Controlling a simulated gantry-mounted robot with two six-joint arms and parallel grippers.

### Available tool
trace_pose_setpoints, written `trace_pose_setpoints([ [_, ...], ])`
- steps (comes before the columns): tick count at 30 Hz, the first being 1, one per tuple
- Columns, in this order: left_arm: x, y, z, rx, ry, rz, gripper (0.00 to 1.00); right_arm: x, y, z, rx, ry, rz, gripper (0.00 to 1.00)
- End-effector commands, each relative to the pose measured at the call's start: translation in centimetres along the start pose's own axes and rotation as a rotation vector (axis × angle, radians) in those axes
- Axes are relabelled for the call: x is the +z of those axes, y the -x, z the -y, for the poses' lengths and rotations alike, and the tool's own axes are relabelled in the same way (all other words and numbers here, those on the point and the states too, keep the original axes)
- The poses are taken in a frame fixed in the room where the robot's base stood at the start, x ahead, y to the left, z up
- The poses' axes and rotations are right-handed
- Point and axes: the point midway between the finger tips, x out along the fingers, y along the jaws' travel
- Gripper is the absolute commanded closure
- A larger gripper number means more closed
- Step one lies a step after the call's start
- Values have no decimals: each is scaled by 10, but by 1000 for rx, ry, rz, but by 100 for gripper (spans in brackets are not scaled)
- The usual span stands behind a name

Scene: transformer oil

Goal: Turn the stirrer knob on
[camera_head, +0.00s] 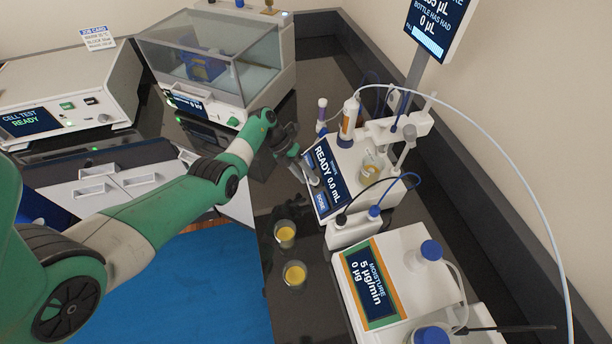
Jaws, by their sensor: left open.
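My left gripper (307,167) reaches in from the left and is open. Its fingers are at the near left edge of the white dosing unit (365,158), beside the unit's "READY 0.0 mL" screen (326,172). I cannot make out the stirrer knob; the gripper may be covering it. Whether the fingers touch the unit, I cannot tell. A small beaker with yellowish liquid (373,167) stands on the unit. My right gripper is not in view.
Two cups of yellow liquid (285,234) (294,275) stand on the dark bench below the gripper. A moisture meter (405,275) with blue-capped bottles is at lower right. A glass-lidded tester (220,60) and a "CELL TEST" box (70,95) stand behind. Tubes and cables hang around the unit.

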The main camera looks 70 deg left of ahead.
Motion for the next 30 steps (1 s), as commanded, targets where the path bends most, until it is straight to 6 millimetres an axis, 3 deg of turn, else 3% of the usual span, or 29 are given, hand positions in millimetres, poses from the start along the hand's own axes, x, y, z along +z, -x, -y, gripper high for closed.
trace_pose_setpoints([
  [15,1,102,1,0,0,4,55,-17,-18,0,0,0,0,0],
  [20,0,114,0,0,1,1,55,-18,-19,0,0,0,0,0],
  [30,0,114,0,0,0,1,55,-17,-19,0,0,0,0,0],
])
